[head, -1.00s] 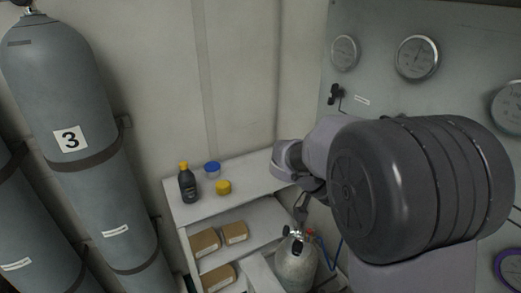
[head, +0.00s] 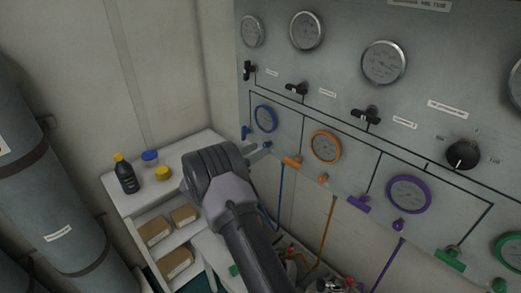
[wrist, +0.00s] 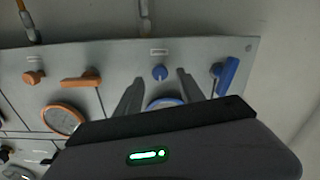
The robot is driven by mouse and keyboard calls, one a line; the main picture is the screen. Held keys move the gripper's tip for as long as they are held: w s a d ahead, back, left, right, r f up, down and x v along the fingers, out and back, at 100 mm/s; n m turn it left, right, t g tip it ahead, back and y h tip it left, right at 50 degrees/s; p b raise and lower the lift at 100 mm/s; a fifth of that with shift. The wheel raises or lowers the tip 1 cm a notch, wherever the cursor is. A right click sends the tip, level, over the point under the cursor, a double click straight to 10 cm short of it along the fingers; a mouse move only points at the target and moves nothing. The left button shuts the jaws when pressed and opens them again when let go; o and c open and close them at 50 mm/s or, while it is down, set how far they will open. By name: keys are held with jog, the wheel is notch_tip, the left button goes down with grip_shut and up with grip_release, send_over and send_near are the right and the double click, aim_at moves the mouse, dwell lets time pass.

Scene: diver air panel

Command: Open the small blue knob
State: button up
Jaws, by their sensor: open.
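The small blue knob (wrist: 160,72) shows on the grey panel in the wrist view, between my two open fingertips in the picture. My gripper (wrist: 160,78) is open and empty, pointing at the panel; I cannot tell how far the knob lies beyond the tips. A blue lever (wrist: 226,76) is just right of the right finger. The blue-rimmed gauge (wrist: 166,103) is partly hidden by my gripper. In the head view, the gauge (head: 265,118) and lever (head: 245,132) sit above my gripper (head: 258,152), close to the panel's left edge.
An orange lever (head: 292,162), orange gauge (head: 325,147) and purple gauge (head: 408,194) lie right along the panel (head: 450,85). A shelf (head: 115,190) with a dark bottle (head: 126,175) and jars stands at left. Hoses hang below the panel.

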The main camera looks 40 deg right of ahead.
jog(key=shift+w+d, duration=0.15)
jog(key=shift+d, duration=1)
grip_shut()
